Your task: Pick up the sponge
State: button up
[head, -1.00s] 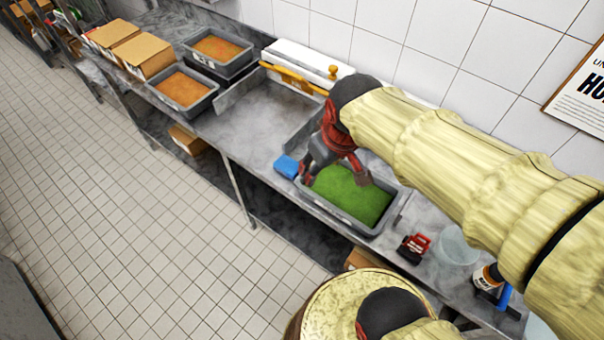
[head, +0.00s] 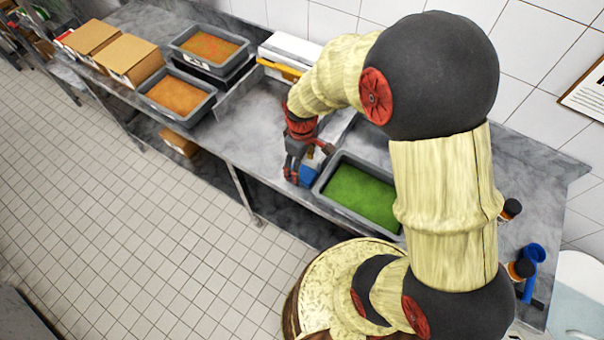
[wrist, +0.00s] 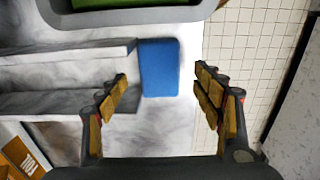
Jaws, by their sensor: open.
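The blue sponge (head: 308,176) lies on the grey steel counter beside the left end of the tray with green contents (head: 322,189). In the wrist view the sponge (wrist: 159,68) shows whole as an upright blue rectangle, between and slightly beyond the fingertips. My gripper (head: 304,166) is over the sponge in the head view and partly covers it. In the wrist view my gripper (wrist: 161,84) is open and empty, with one finger to each side of the sponge and clear gaps. Its exact height above the counter is hard to tell.
A raised metal ledge (wrist: 70,102) runs close to the sponge's left side in the wrist view. The counter's edge and tiled floor (wrist: 270,50) lie to its right. Trays with orange contents (head: 178,115) and cardboard boxes (head: 132,60) stand further left along the counter.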

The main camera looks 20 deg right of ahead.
aim_at(302, 172)
notch_tip(302, 172, down, 4)
jog(key=shift+r+b, duration=0.15)
jog(key=shift+b, duration=0.15)
jog(key=shift+c, duration=1.4)
jog(key=c, duration=0.7)
jog(key=shift+c, duration=0.3)
